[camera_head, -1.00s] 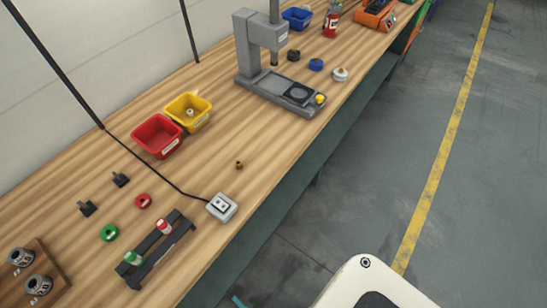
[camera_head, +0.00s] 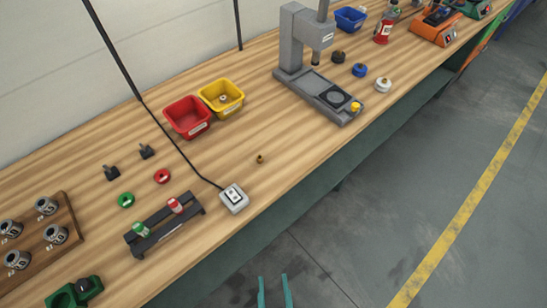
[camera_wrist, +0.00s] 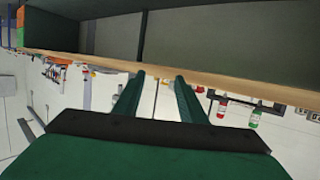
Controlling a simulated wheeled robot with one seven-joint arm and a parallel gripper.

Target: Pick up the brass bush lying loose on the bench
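The brass bush (camera_head: 260,159) is a small brown-gold piece lying on the bare wooden bench (camera_head: 300,140), right of the red bin and above the white switch box. My gripper (camera_head: 273,280) shows at the bottom of the head view as two teal fingers, in front of the bench over the floor side, well apart from the bush. In the wrist view my gripper (camera_wrist: 157,80) has its two green fingers apart with nothing between them. I cannot make out the bush in the wrist view.
A switch box (camera_head: 234,197) with a black cable lies near the bush. A red bin (camera_head: 187,118), yellow bin (camera_head: 222,98) and grey press (camera_head: 325,95) stand behind. A dark rack (camera_head: 165,224) is at left. The bench around the bush is clear.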

